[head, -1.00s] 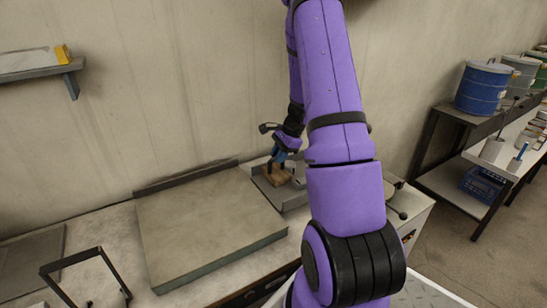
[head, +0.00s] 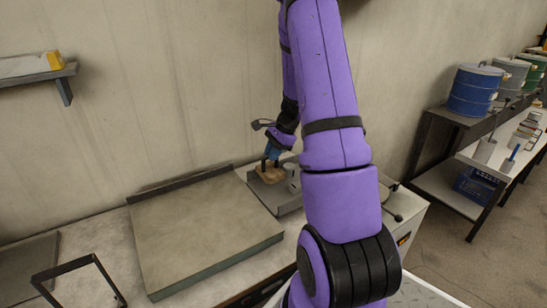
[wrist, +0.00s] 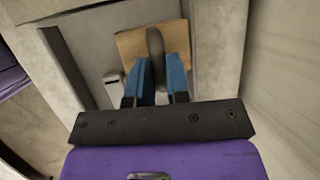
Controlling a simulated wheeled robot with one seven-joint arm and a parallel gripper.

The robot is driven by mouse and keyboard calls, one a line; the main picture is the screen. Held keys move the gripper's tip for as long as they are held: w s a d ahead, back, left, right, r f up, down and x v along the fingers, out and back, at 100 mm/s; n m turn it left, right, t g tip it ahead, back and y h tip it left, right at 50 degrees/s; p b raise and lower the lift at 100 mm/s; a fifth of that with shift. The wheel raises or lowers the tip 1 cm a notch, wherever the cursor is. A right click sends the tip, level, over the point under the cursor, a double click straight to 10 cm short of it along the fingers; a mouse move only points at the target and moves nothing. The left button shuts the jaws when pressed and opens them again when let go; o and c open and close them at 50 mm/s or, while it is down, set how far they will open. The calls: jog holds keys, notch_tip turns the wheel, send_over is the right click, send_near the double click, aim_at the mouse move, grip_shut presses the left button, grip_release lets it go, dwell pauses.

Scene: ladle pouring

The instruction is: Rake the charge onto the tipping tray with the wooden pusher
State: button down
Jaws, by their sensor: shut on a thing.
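My gripper (head: 271,157) points down with its blue fingers shut on the dark handle of the wooden pusher (head: 270,174). In the wrist view, my gripper (wrist: 156,80) has the handle between its fingers, and the tan block of the pusher (wrist: 132,44) shows beyond them. The pusher is over the grey metal tray (head: 288,208), beside the large slab. I cannot tell whether the block touches the tray floor. A small pale piece (wrist: 113,77) shows beside the fingers in the wrist view. I cannot make out the charge for certain; my arm hides part of the tray.
A broad flat slab (head: 205,230) with a raised back edge lies left of the tray. A black frame (head: 75,270) stands at front left. The wall (head: 130,90) is close behind. Drums (head: 474,90) and a shelf unit (head: 450,185) stand at the right.

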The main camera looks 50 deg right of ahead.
jog(key=shift+a+r, duration=0.15)
jog(key=shift+r, duration=0.9)
jog(key=shift+a+r, duration=0.15)
jog(key=shift+r, duration=0.9)
